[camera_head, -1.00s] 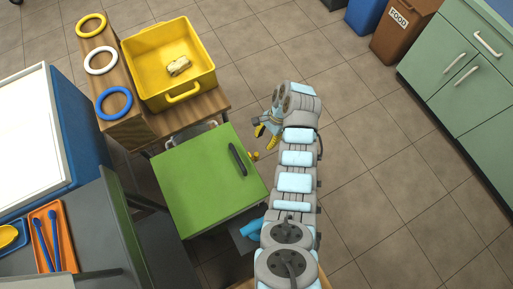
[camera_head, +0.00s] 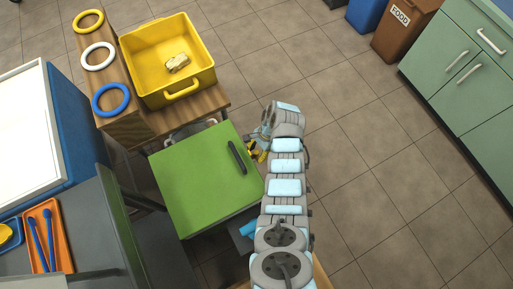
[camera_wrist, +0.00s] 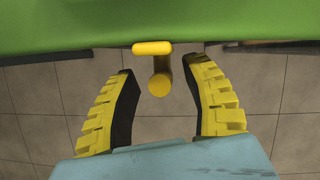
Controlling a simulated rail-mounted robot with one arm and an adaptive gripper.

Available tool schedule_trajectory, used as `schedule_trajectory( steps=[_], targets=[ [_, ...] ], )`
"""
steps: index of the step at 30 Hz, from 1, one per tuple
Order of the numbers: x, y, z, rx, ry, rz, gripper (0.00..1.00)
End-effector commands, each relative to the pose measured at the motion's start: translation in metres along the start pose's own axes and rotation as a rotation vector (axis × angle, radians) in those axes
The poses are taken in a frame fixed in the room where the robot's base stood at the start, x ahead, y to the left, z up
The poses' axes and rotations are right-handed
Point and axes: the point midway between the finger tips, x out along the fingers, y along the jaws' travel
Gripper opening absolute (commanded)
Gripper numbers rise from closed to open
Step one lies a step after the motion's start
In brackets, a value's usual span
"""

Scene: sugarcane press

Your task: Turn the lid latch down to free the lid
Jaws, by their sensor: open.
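The green lid (camera_head: 203,178) lies flat and closed, with a dark bar handle (camera_head: 237,157) near its right edge. In the wrist view the lid's green edge (camera_wrist: 150,22) runs across the top. The yellow lid latch (camera_wrist: 157,66) projects below that edge, with a short crossbar on top and a rounded knob pointing towards the camera. My gripper (camera_wrist: 158,80) is open, with one yellow finger on each side of the latch and visible gaps to both. In the head view my gripper (camera_head: 254,152) is beside the lid's right edge, partly hidden by my arm.
A yellow bin (camera_head: 141,57) holding a pale piece stands behind the lid on a wooden table. Blue, white and yellow rings (camera_head: 111,99) lie left of it. An orange tray (camera_head: 66,262) is at lower left. Open floor lies to the right.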

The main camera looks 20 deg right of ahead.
Motion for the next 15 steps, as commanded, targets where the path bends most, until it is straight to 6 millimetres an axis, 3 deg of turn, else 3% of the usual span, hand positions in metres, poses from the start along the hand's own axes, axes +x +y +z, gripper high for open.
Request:
schedule_trajectory(
  steps=[2, 7, 15],
  targets=[
    [-0.0002, 0.0, 0.0, 0.0, 0.0, 0.0, 0.48],
    [-0.0003, -0.0001, -0.0001, 0.0, 0.0, 0.0, 0.03],
    [0.0, 0.0001, -0.0001, 0.0, 0.0, 0.0, 0.0]
  ],
)
